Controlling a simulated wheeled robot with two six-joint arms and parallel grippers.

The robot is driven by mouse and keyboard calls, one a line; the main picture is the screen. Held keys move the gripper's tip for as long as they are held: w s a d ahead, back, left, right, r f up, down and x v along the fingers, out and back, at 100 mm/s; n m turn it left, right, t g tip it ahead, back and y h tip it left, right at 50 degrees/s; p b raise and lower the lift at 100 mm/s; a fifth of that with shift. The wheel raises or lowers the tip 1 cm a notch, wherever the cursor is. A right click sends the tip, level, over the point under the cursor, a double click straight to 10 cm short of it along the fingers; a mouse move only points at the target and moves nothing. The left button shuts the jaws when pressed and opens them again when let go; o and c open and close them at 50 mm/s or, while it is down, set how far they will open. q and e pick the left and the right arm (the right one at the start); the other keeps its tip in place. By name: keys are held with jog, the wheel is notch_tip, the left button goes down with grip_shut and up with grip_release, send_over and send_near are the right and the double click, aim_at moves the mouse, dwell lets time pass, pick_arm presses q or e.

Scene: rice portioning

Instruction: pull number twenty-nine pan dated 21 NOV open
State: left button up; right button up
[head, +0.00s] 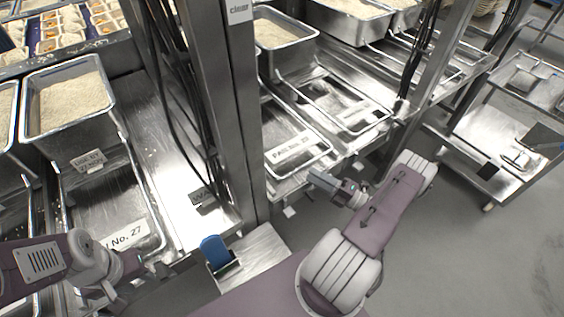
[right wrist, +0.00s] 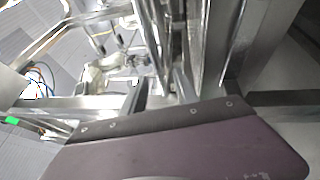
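The pan labelled "PAN No. 29" (head: 312,160) sits in the steel rack right of the upright post, its white label (head: 290,147) near its front. I cannot read a date on it. My right gripper (head: 316,178) is just in front of this pan's front edge, at its right side. In the right wrist view its two dark fingers (right wrist: 163,92) stand apart with bright metal beyond them; I see nothing clearly clamped. Contact with the pan cannot be told. My left gripper (head: 150,278) is low at the left, below the pan labelled No. 27 (head: 120,200); its fingers are unclear.
Rice pans (head: 66,100) stand at left and at the top. The upright post (head: 235,110) with black cables separates the two bays. A small steel tray with a blue item (head: 216,250) is near my base. A steel cart (head: 500,140) stands at right, with open floor before it.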

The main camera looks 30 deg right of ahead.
jog(key=p+x, duration=0.1)
jog(key=x, duration=0.7)
jog(key=shift+w+r, duration=0.2)
jog(key=shift+w, duration=0.2)
grip_shut()
jog(key=shift+d+r, duration=0.15)
dwell(0.9)
